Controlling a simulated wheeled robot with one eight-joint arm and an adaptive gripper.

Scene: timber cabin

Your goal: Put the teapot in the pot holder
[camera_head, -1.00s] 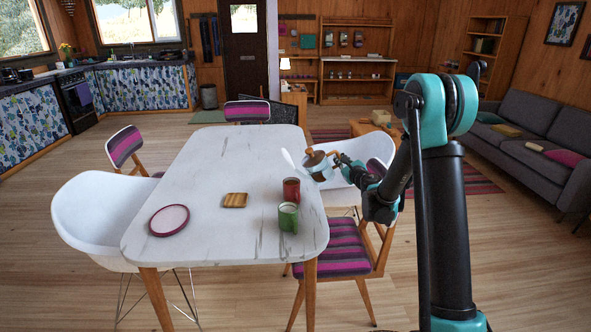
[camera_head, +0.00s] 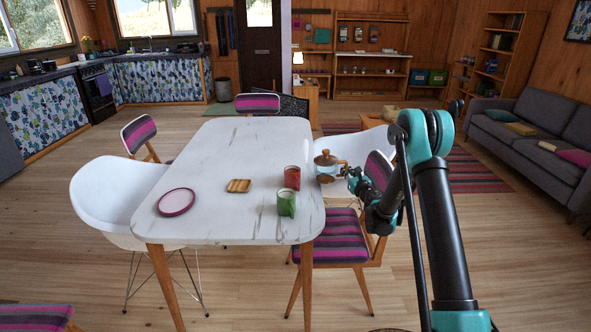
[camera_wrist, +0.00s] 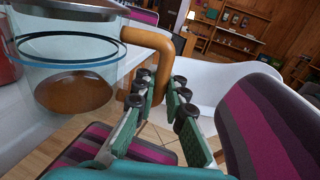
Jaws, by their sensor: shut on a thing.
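The teapot (camera_head: 326,168) is clear glass with a brown wooden lid and a curved wooden handle. It is nearly upright beside the table's right edge, to the right of the red mug. The wrist view shows its glass body (camera_wrist: 75,55) up close, with a brown shape inside. My gripper (camera_head: 351,178) is shut on the wooden handle (camera_wrist: 160,42), and its fingers (camera_wrist: 148,88) show around the handle's lower end. The pot holder appears to be the small striped wooden square (camera_head: 238,186) lying flat on the tabletop, left of the mugs.
The white table (camera_head: 235,145) carries a red mug (camera_head: 292,178) and a green mug (camera_head: 286,203) between the teapot and the wooden square. A pink-rimmed plate (camera_head: 176,202) lies left. A striped chair (camera_head: 328,236) and a white chair (camera_head: 352,146) stand at the right side.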

